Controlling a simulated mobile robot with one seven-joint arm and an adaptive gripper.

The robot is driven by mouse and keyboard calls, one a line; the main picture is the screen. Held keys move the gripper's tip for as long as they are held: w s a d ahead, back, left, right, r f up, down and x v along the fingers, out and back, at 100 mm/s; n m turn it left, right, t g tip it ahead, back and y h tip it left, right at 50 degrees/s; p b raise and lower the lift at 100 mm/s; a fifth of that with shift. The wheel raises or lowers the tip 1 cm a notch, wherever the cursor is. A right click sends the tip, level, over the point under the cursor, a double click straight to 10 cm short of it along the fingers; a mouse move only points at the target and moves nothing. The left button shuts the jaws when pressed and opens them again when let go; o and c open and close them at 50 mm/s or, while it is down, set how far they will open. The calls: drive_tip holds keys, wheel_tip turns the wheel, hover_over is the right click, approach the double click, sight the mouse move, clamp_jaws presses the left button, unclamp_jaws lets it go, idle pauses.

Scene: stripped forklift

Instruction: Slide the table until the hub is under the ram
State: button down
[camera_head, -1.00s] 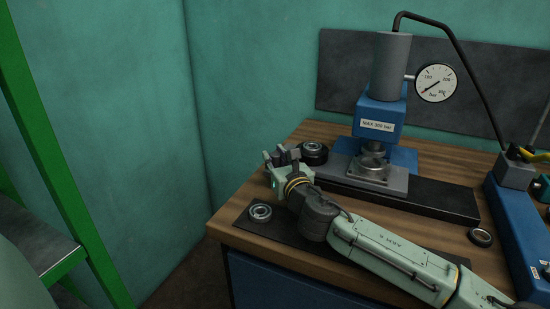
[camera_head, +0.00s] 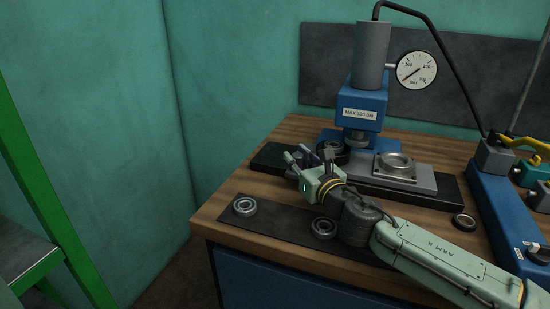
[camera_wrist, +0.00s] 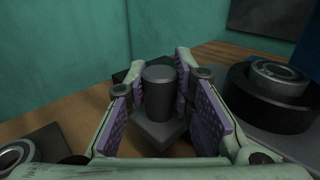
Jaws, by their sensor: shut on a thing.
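The sliding table (camera_head: 420,181) is a grey plate on a dark rail under the blue press. A black round part with a bearing in its top, seemingly the hub (camera_head: 332,153), sits on its left; it also shows at right in the wrist view (camera_wrist: 277,90). The ram (camera_head: 360,138) hangs a little to the right of this hub. A square metal flange housing (camera_head: 396,164) sits on the table, right of the ram. My gripper (camera_head: 308,160) is shut on a dark upright knob (camera_wrist: 160,95) on a small block at the table's left end.
Two loose bearings (camera_head: 244,206) (camera_head: 323,228) lie on a dark mat (camera_head: 278,222) at the front. Another ring (camera_head: 465,221) lies at right. A blue pump (camera_head: 500,210) with a hose stands at the right edge. A gauge (camera_head: 417,70) is beside the press. The rail's right end is bare.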

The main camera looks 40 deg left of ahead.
drive_tip(key=d, duration=0.2)
drive_tip(key=w+d+b, duration=0.1)
drive_tip(key=d, duration=0.2)
drive_tip(key=shift+w+d, duration=0.2)
drive_tip(key=shift+d, duration=0.1)
drive_tip(key=shift+f, duration=0.1)
drive_tip(key=c, duration=1.4)
unclamp_jaws()
drive_tip(key=shift+d, duration=0.2)
drive_tip(key=shift+o, duration=0.2)
drive_tip(key=v, duration=1.2)
